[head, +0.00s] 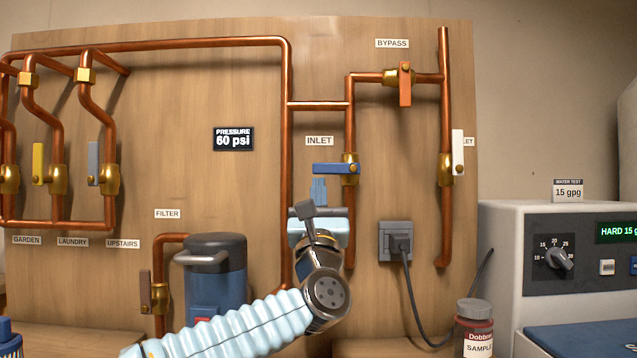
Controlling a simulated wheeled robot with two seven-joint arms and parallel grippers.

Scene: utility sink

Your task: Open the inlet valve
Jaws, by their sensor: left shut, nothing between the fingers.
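The inlet valve is a brass body (350,172) on a vertical copper pipe, right of and below the INLET label (319,141). Its blue lever handle (335,168) lies horizontal, across the pipe, reaching left from the brass body. My left gripper (319,184) is shut and empty, with its light blue fingers pointing up just below the left part of the blue handle in the picture. Whether the fingers touch the handle I cannot tell. My left wrist and arm hide part of the board below. My right gripper is not in view.
The bypass valve (405,84) has a vertical orange handle at upper right. A white-handled outlet valve (457,152) is further right. A grey outlet box (396,240) with a plugged cord, a blue filter housing (217,275) and a sample jar (474,327) stand lower.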

